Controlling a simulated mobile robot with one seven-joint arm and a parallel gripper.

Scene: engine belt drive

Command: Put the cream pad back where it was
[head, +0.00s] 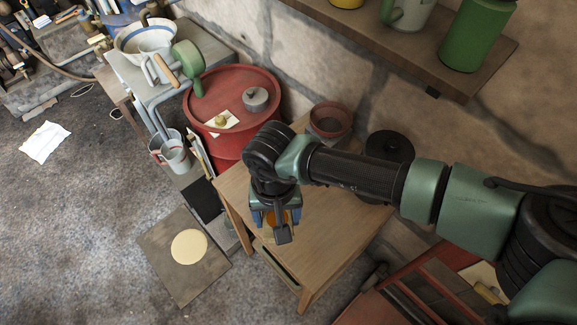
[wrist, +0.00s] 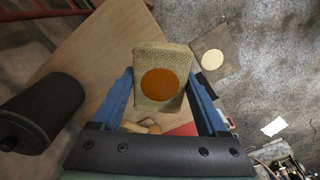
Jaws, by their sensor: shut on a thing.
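My gripper (head: 276,219) is over the front part of the wooden table in the head view, pointing down. In the wrist view its two blue fingers are shut on a tan woven block (wrist: 149,57) with an orange round disc (wrist: 165,84) on its face. In the head view the block is mostly hidden by the gripper. A flat round cream pad (head: 189,247) lies on a grey-brown square board (head: 160,267) on the floor, left of the table. The cream pad also shows in the wrist view (wrist: 213,63), apart from the gripper.
The wooden table (head: 318,240) has clear top around my gripper. A reddish pot (head: 331,118) and a black round object (head: 389,150) stand toward its back. A red drum (head: 235,95) stands behind left. A wall shelf (head: 480,65) overhangs at upper right.

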